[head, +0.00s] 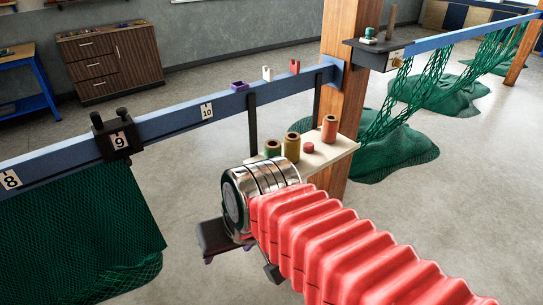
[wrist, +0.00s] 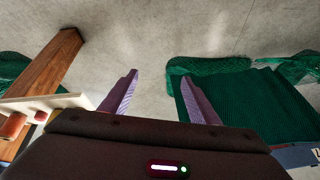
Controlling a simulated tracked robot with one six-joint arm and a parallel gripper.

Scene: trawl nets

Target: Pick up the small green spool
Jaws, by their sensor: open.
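A small green spool (head: 272,149) stands on a pale shelf (head: 335,154) by the wooden post in the head view, partly hidden by my wrist. My gripper (head: 228,254) hangs below and left of the shelf, mostly hidden behind my arm. In the wrist view my gripper (wrist: 163,88) shows two purple fingers spread apart with nothing between them. The shelf (wrist: 50,102) is at the left there, outside the fingers; I cannot make out the green spool in that view.
An orange spool (head: 329,128) and a short red piece (head: 308,147) share the shelf. A blue rail (head: 175,122) runs behind it, with a black clamp (head: 117,134) and hanging green net (head: 88,230). A wooden post (head: 347,80) stands close by. Open floor lies below my gripper.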

